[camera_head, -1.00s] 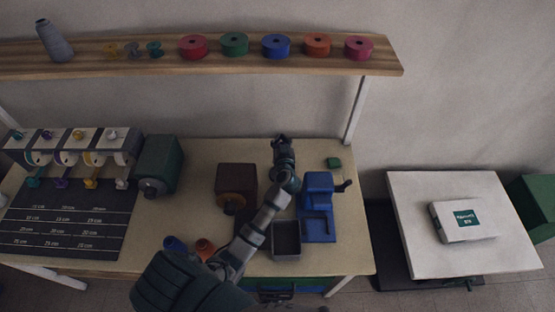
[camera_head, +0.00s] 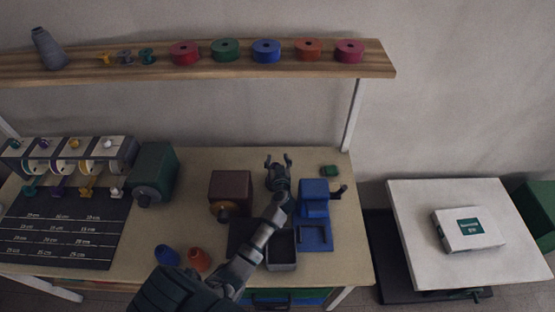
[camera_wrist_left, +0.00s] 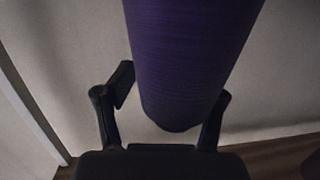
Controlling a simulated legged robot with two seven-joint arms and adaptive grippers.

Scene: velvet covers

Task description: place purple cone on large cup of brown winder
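The purple cone (camera_wrist_left: 190,55) fills the upper middle of the left wrist view, its rounded end near the palm. The fingers of my left gripper (camera_wrist_left: 163,100) are on both sides of it, and the cone hides part of the right-hand finger. In the head view my left gripper (camera_head: 278,160) is above the back of the table, between the brown winder and the blue machine; no purple shows there, so the hand seems to hide the cone. The brown winder (camera_head: 231,186) stands left of the gripper, with a round brownish part low on its front. My right gripper is out of view.
A blue machine (camera_head: 315,200) and a grey tray (camera_head: 282,252) are close to my arm. A blue cone (camera_head: 167,256) and an orange cone (camera_head: 200,260) stand at the front. A green machine (camera_head: 153,172) is at left. A wooden shelf (camera_head: 200,72) spans the back.

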